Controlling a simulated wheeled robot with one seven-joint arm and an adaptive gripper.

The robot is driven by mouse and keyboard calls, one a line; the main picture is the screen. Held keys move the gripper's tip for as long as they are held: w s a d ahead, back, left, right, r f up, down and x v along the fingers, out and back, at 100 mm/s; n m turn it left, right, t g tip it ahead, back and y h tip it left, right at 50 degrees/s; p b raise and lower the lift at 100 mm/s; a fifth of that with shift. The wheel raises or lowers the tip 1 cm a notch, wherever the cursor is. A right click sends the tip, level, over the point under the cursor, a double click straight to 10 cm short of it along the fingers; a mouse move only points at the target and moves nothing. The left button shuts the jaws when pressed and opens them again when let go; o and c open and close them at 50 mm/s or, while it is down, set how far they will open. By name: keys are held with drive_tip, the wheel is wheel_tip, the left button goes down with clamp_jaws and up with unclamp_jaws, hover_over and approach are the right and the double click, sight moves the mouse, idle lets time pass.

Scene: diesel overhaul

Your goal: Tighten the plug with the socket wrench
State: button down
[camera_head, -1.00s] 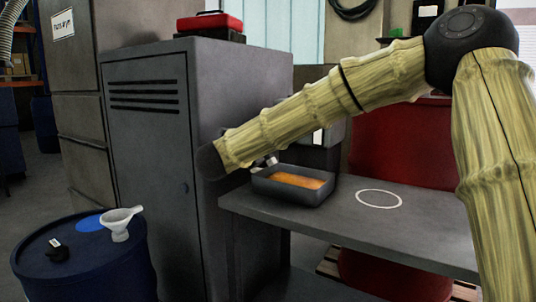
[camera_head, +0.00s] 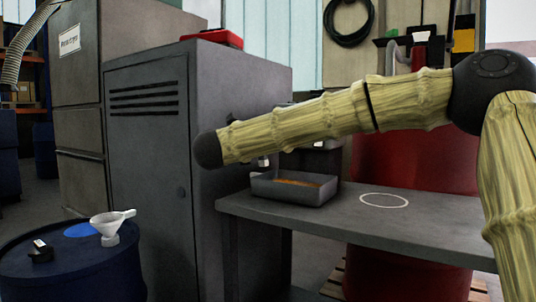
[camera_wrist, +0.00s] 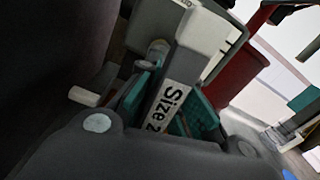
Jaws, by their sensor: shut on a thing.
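In the wrist view, my gripper (camera_wrist: 168,100) has its teal finger pads closed around a grey socket wrench (camera_wrist: 190,40). A white label on the wrench reads "Size 2", with the rest cut off. In the head view, my arm hides most of the gripper and the wrench. Only a small metallic piece shows below the arm, above the near end of a grey tray (camera_head: 290,199). I cannot make out the plug in either view, nor whether the wrench touches it.
The tray holds orange-brown liquid and stands on a grey bench (camera_head: 440,222) with a white ring (camera_head: 384,200). A grey locker (camera_head: 150,190) stands close on the left. A blue drum (camera_head: 80,275) carries a white funnel (camera_head: 109,226) and a small black object (camera_head: 40,253). A red drum (camera_head: 408,150) is behind.

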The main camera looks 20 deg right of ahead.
drive_tip(key=shift+f+m+b, duration=0.2)
drive_tip(key=shift+m+b, duration=1.5)
drive_tip(key=shift+b, duration=0.95)
drive_tip(key=shift+r+m, duration=0.25)
drive_tip(key=shift+m, duration=0.85)
